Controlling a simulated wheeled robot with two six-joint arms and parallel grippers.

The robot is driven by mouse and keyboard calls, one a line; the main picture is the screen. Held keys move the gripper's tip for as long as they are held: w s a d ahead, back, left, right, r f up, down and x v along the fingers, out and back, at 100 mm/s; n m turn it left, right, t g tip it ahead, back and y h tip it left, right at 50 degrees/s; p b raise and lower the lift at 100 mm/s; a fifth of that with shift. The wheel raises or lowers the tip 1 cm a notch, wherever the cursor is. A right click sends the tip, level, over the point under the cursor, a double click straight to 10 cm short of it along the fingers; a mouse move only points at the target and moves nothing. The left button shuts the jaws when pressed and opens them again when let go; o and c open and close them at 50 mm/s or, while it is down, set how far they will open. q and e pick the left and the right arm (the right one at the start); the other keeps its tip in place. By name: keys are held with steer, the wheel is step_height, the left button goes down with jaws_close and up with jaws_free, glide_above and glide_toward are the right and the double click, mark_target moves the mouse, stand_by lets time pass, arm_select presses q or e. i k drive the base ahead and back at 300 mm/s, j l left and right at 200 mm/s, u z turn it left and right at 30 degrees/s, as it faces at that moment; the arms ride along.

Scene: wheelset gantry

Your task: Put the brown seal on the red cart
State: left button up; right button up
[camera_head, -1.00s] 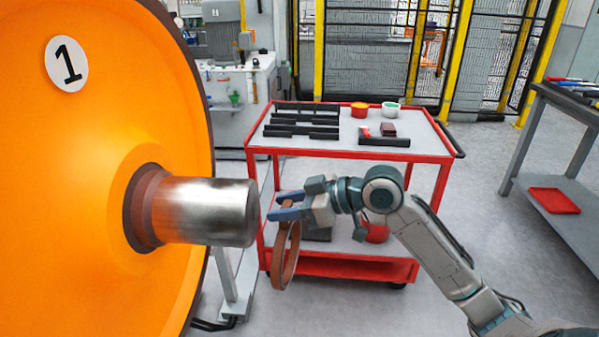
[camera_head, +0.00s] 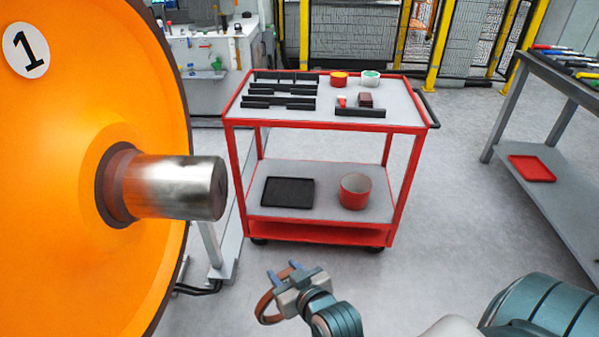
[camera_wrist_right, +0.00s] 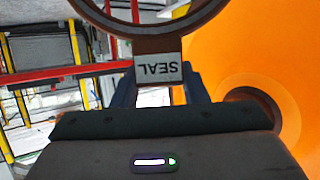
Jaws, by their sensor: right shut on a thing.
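My right gripper (camera_head: 284,272) is low in the head view, in front of the red cart (camera_head: 330,122). It is shut on the brown seal (camera_head: 265,307), a ring that hangs tilted from the fingers, partly hidden behind the gripper. In the right wrist view the seal (camera_wrist_right: 158,42) shows between the fingers (camera_wrist_right: 158,90), with a white label reading SEAL upside down. The cart's top shelf holds several black bars, an orange cup, a green-and-white cup and small blocks. Its lower shelf holds a black tray and a red bin. My left gripper is not in view.
A large orange wheel (camera_head: 60,200) marked 1 fills the left, its steel axle end (camera_head: 175,187) pointing right. A grey bench (camera_head: 560,100) with a red tray (camera_head: 531,168) stands at the right. The floor between cart and bench is clear.

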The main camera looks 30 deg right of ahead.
mark_target(395, 105)
steer(key=i+l+z, duration=0.25)
steer(key=i+l, duration=0.25)
steer(key=l, duration=0.25)
steer(key=i+l+z, duration=0.2)
steer(key=i+l, duration=0.35)
steer(key=l, duration=0.1)
